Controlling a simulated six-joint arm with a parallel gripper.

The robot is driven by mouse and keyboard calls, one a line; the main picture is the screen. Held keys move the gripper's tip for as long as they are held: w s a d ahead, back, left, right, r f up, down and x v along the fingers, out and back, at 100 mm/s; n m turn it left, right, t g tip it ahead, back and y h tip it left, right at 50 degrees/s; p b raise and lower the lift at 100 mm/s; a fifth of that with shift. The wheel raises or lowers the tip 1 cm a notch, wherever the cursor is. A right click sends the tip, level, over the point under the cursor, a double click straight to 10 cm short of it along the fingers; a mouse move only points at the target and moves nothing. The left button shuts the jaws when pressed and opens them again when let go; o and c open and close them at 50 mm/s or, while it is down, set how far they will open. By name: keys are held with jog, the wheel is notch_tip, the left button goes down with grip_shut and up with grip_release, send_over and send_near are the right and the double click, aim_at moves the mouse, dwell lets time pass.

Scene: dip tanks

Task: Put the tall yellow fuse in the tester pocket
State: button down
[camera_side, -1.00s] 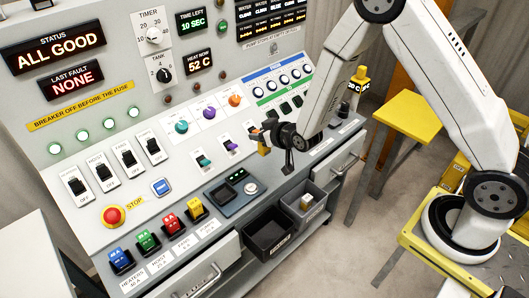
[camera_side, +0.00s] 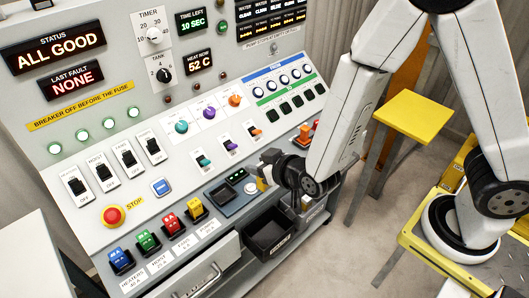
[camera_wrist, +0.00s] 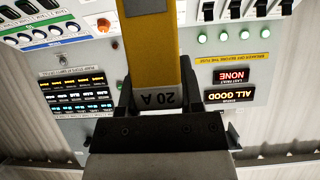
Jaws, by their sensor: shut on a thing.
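My gripper (camera_wrist: 157,97) is shut on the tall yellow fuse (camera_wrist: 151,48), labelled "20 A", which shows between the two fingers in the wrist view. In the side view my gripper (camera_side: 268,165) hangs above the sloped desk, to the upper right of the tester (camera_side: 226,196). I cannot make out the held fuse there; the gripper seems to hide it. The tester is a dark blue-grey unit with a small display and a flat front. Its pocket is too small to make out clearly.
Blue, green, red and yellow fuses (camera_side: 196,209) sit in a row left of the tester. A white round button (camera_side: 250,188) is close to the gripper. A black bin (camera_side: 268,238) hangs below. Switches and knobs cover the panel behind. A yellow stool (camera_side: 410,115) stands right.

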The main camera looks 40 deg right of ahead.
jog(key=w+a+f, duration=0.3)
jog(key=w+f, duration=0.6)
jog(key=w, duration=0.4)
jog(key=shift+a+f, duration=0.2)
jog(key=shift+a, duration=0.05)
jog(key=shift+w+f, duration=0.2)
jog(key=shift+f, duration=0.1)
jog(key=shift+a+f, duration=0.1)
jog(key=shift+f, duration=1.4)
jog(key=shift+f, duration=0.15)
